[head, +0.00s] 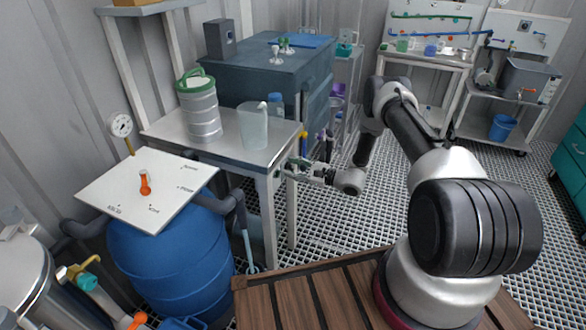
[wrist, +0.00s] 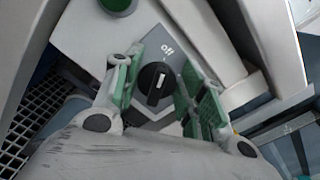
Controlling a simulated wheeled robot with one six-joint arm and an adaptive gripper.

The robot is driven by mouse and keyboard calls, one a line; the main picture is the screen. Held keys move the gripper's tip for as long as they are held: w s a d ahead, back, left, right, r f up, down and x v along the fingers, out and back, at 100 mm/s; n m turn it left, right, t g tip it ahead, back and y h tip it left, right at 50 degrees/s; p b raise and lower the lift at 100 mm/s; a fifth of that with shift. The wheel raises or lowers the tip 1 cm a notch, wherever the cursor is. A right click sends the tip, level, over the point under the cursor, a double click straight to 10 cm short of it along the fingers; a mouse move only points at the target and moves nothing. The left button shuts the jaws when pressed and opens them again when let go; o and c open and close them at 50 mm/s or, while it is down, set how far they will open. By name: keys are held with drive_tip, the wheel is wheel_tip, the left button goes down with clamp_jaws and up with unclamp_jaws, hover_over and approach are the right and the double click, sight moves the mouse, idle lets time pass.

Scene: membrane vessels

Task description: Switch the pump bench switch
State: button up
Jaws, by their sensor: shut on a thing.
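The switch is a round black knob (wrist: 157,83) with a pale pointer line, set on a light grey panel (wrist: 85,35). The word "off" is printed beside it, and the pointer does not clearly line up with it. My gripper (wrist: 157,74) is shut on the knob, with a green-padded finger on either side of it in the wrist view. In the head view my gripper (head: 291,168) is at the right edge of the metal table (head: 165,126), by its front leg. The switch is hidden there.
A green round button (wrist: 118,3) is on the same panel. On the table stand a metal canister (head: 201,112) with a green lid and a clear beaker (head: 253,128). A blue barrel (head: 170,255) and a white board with an orange handle (head: 145,182) are at left.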

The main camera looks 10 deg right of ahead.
drive_tip(key=o, duration=0.9)
drive_tip(key=shift+d, duration=0.1)
drive_tip(key=v, duration=1.2)
